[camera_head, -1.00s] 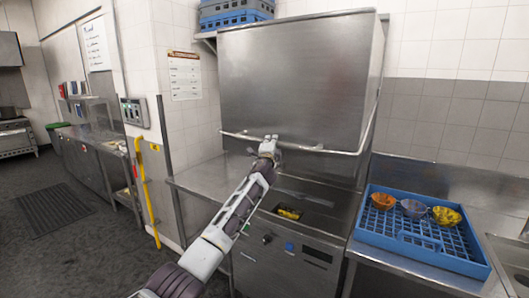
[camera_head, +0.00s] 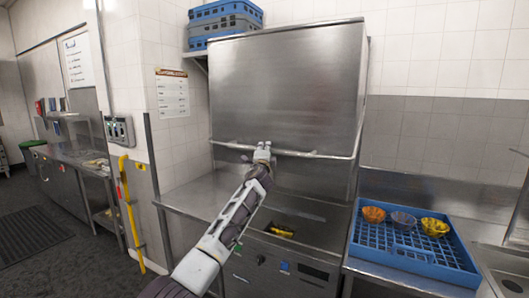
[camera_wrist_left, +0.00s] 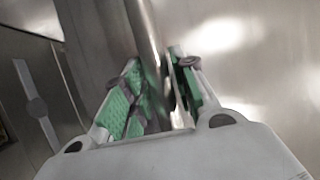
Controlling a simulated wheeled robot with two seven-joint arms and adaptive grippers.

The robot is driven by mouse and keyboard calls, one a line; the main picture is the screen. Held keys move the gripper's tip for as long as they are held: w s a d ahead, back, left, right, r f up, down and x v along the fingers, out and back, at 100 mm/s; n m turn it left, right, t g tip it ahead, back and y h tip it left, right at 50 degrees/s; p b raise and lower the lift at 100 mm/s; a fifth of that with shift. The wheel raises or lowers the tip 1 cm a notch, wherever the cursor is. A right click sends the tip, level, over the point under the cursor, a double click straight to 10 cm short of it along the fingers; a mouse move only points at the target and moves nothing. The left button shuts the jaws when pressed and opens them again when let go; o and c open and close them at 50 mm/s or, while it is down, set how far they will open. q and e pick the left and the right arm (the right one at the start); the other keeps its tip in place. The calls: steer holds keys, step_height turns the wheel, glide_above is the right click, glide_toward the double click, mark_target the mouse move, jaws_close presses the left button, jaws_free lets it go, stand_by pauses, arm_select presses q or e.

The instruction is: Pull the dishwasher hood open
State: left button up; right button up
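The dishwasher hood (camera_head: 285,85) is a large brushed-steel box in the middle of the head view. A steel bar handle (camera_head: 325,155) runs across its front, low down. My left gripper (camera_head: 263,152) is at the handle, left of its middle. In the left wrist view the bar (camera_wrist_left: 145,35) passes between the green-padded fingers (camera_wrist_left: 160,95), which close in on it from both sides. The gripper body hides where the bar ends. Below the hood, the steel base (camera_head: 280,265) has a control panel and a recess with a yellow item. My right gripper is not in view.
A blue dish rack (camera_head: 410,262) with three bowls stands on the right counter. Blue crates (camera_head: 225,20) sit on a shelf at upper left. A steel counter (camera_head: 190,197) adjoins the machine's left side. A yellow upright rail (camera_head: 130,210) is farther left.

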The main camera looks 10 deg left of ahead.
arm_select(q)
steer(key=shift+o, duration=0.9)
steer(key=shift+s+f, duration=0.1)
steer(key=shift+s, duration=0.1)
steer(key=s+f, duration=0.2)
steer(key=s, duration=0.9)
steer(key=shift+s+d, duration=0.2)
steer(key=shift+d, duration=0.15)
stand_by(0.4)
steer(key=shift+n, duration=0.3)
